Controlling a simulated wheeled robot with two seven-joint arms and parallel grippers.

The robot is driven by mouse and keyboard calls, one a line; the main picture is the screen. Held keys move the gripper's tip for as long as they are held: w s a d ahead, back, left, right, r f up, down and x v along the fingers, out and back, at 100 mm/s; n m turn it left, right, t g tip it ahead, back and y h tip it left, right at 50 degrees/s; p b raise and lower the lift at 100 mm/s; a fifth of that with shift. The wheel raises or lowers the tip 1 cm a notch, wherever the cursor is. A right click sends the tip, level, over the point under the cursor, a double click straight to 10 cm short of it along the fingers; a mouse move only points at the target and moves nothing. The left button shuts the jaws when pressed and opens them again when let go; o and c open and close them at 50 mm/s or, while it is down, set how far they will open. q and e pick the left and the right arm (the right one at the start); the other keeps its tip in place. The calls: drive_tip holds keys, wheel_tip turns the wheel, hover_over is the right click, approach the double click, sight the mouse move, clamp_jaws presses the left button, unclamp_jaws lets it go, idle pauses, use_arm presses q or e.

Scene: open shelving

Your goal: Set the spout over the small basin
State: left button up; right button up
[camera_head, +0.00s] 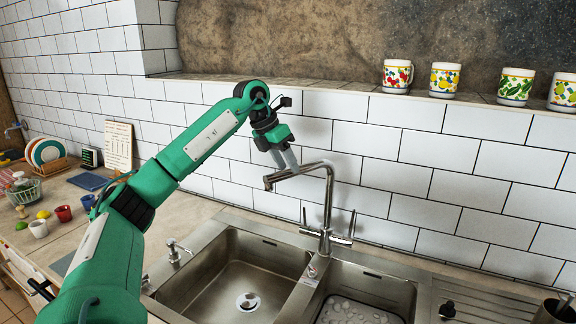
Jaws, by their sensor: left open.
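A chrome faucet (327,215) stands behind the divider between two sink basins. Its spout (305,170) reaches left from the top of the pipe, with its tip on the side of the larger left basin (205,283). The smaller right basin (400,290) has a ribbed or pebbled bottom and is cut by the lower edge. My left gripper (288,160) is open, with its grey fingers pointing down at the spout, close to its tip end. I cannot tell if they touch it. My right gripper is out of view.
Several patterned mugs (445,80) stand on the ledge above the tiled wall. A soap dispenser (177,250) stands left of the sink.

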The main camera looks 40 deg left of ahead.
use_arm(q)
drive_tip(key=shift+w+d+f, duration=0.25)
drive_tip(key=shift+f, duration=0.4)
clamp_jaws()
